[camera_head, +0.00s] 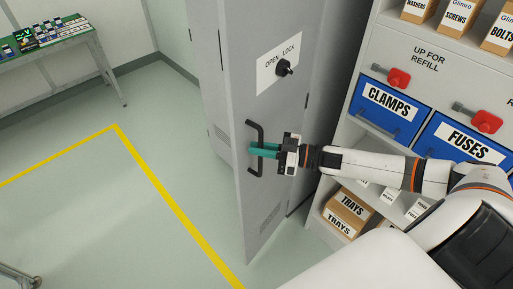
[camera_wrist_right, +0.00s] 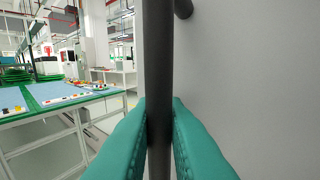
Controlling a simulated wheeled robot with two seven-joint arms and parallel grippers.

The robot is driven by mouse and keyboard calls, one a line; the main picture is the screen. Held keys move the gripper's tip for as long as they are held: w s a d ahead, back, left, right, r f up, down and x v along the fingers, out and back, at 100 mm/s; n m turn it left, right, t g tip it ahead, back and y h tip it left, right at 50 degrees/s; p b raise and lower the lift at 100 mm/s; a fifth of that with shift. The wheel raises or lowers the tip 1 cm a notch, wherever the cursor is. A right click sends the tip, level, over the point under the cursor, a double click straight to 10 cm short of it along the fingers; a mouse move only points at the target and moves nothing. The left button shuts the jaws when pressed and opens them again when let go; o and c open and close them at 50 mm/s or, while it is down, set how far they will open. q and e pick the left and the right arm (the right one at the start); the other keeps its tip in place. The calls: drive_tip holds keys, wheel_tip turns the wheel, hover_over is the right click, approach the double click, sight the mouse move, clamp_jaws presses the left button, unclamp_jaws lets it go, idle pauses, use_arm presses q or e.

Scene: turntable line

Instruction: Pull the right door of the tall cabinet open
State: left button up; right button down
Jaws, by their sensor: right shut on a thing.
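The tall grey cabinet (camera_head: 207,70) stands in the middle of the head view. Its right door (camera_head: 268,205) stands partly open, its left edge swung out toward me. A black vertical bar handle (camera_head: 250,128) is near the door's free edge. My right gripper (camera_head: 262,150) has its teal fingers shut around the handle's bar. In the right wrist view the fingers (camera_wrist_right: 159,135) press on both sides of the dark bar (camera_wrist_right: 158,60). The cabinet's inside is hidden. My left gripper is not in view.
A grey shelf unit (camera_head: 430,65) with blue bins, red handles and boxes stands right of the cabinet, close to my right arm. Green floor with a yellow line (camera_head: 160,178) is clear at left. A workbench (camera_head: 60,40) stands at the far left.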

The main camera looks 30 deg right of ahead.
idle(0.3)
drive_tip(key=c, duration=1.5)
unclamp_jaws()
drive_tip(key=b+v, duration=0.1)
drive_tip(key=v, duration=1.1)
drive_tip(key=shift+d+r, duration=0.1)
drive_tip(key=shift+w, duration=0.1)
